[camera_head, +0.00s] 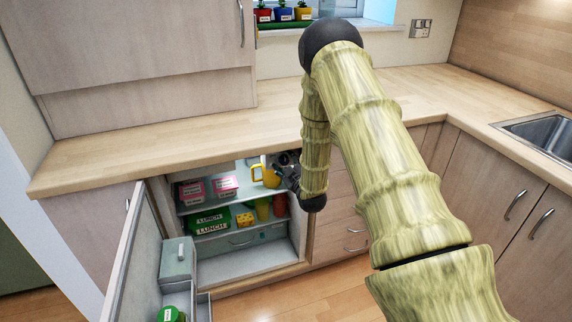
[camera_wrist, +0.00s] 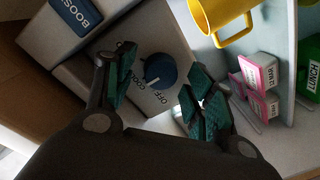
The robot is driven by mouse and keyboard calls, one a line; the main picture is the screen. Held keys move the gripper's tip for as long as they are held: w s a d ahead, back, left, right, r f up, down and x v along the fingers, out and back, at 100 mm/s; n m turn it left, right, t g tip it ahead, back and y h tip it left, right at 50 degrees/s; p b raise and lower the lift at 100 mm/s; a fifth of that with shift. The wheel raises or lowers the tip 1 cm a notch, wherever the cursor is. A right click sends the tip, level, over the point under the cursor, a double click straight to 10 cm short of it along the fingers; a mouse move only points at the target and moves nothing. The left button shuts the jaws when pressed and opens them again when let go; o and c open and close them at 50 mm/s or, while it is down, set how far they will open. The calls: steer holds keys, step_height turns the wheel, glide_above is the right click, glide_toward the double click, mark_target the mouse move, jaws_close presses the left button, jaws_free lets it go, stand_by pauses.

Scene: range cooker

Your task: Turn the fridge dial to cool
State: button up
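The fridge dial (camera_wrist: 161,70) is a round blue knob with a white pointer mark, on a pale panel in the wrist view. Printed words near it read OFF and COOL; I cannot tell exactly which one the pointer faces. My gripper (camera_wrist: 158,76) is open, with a green-padded finger on either side of the dial. I cannot tell whether the pads touch it. In the head view my gripper (camera_head: 288,165) is at the top right of the open fridge (camera_head: 250,262), just under the worktop, and the dial is hidden there.
A yellow mug (camera_head: 267,176) stands on the upper shelf close to my gripper; pink boxes (camera_head: 192,190) and green lunch boxes (camera_head: 210,221) are further left. A panel marked BOOST (camera_wrist: 78,14) is beside the dial. The open fridge door (camera_head: 130,250) is at left, the worktop (camera_head: 200,135) above.

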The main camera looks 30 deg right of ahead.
steer(key=v, duration=1.2)
steer(key=shift+f, duration=0.1)
stand_by(0.4)
steer(key=s+a+f+m+g+y+p, duration=0.2)
steer(key=s+a+f+m+g+p, duration=0.2)
steer(key=s+a+f+g, duration=1)
steer(key=s+a+f, duration=0.2)
steer(key=s, duration=0.6)
steer(key=s+a+f+m+g+y+p, duration=0.1)
steer(key=s+a+f, duration=0.2)
steer(key=s, duration=0.6)
steer(key=s+a+f+m+g, duration=0.1)
steer(key=s+a+f+g, duration=0.1)
steer(key=s+a, duration=0.5)
steer(key=s+f, duration=0.1)
steer(key=s, duration=0.2)
steer(key=shift+f+y+p, duration=0.25)
steer(key=shift+y+p, duration=0.15)
steer(key=shift+c, duration=0.4)
